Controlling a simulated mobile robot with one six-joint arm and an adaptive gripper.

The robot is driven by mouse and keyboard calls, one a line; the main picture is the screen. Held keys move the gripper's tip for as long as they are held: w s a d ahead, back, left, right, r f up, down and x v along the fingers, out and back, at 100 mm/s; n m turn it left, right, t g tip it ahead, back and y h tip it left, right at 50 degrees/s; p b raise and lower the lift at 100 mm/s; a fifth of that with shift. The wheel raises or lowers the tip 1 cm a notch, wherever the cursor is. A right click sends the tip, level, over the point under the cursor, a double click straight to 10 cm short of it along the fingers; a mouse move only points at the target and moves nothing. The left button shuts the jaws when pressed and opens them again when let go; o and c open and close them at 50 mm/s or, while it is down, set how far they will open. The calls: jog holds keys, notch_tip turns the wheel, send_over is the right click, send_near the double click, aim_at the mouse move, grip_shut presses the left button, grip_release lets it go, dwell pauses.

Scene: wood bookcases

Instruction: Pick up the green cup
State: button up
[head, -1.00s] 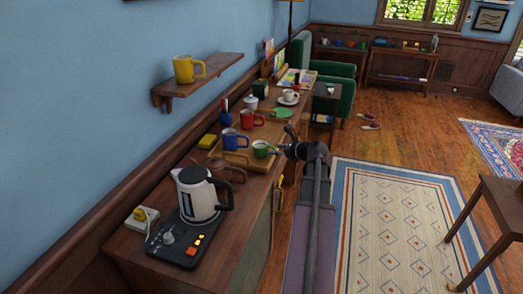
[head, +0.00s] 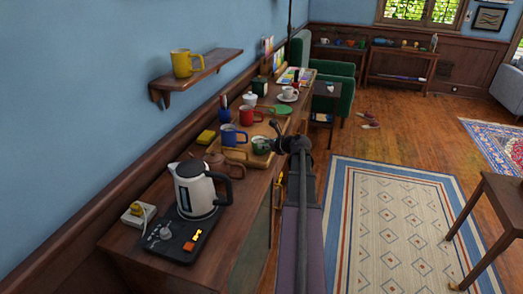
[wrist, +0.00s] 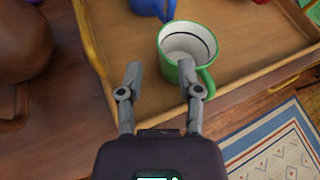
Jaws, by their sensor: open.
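The green cup (head: 261,145) stands upright at the near right corner of a wooden tray (head: 236,155) on the sideboard. In the wrist view the green cup (wrist: 188,47) shows a white inside with a dark ring, and its handle points down and to the right. My gripper (wrist: 160,78) is open and empty. Its fingertips are just short of the cup, with the right fingertip close to the handle; I cannot tell if they touch. In the head view my gripper (head: 277,140) is at the cup's right side and partly covers it.
A blue mug (head: 233,136) and a red mug (head: 250,116) stand behind the green cup on the tray. A brown teapot (head: 222,164) is beside the tray, and a kettle (head: 195,189) stands nearer. A yellow mug (head: 182,63) is on the wall shelf. Open floor lies right of the sideboard.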

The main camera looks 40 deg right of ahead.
aim_at(256, 140)
jog(key=shift+w+f, duration=0.15)
jog(key=shift+w, duration=0.25)
jog(key=shift+b+x, duration=1.1)
jog(key=shift+x, duration=1.5)
grip_shut()
